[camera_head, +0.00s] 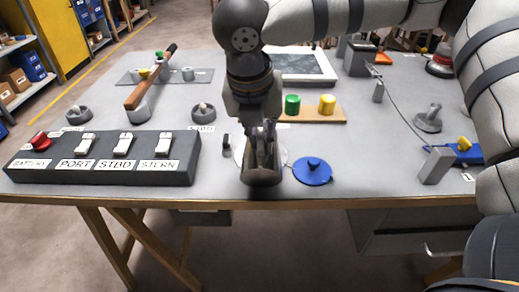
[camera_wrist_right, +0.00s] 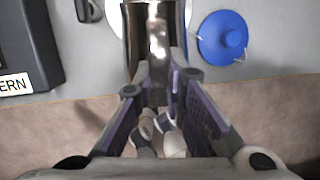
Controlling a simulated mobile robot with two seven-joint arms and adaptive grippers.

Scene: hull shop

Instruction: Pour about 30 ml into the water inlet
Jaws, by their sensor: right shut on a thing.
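My right gripper (camera_head: 262,140) points down at the front middle of the bench and is shut on a shiny metal vessel (camera_head: 262,174). In the right wrist view the vessel (camera_wrist_right: 157,40) shows as a mirror-like cylinder at the gripper's fingers (camera_wrist_right: 158,88). Its mouth and contents cannot be made out. A white round plate (camera_head: 239,149) shows partly behind the gripper and vessel. Whether it is the water inlet I cannot tell. A blue round lid with a knob (camera_head: 313,172) lies just right of the vessel, apart from it. My left gripper is out of view.
A dark switch panel (camera_head: 100,174) labelled BATTERY, PORT, STBD and STERN stands at the front left. A wooden board (camera_head: 305,117) with green (camera_head: 292,105) and yellow (camera_head: 327,104) caps lies behind. A grey block (camera_head: 437,165) stands at the right. The bench's front edge is close.

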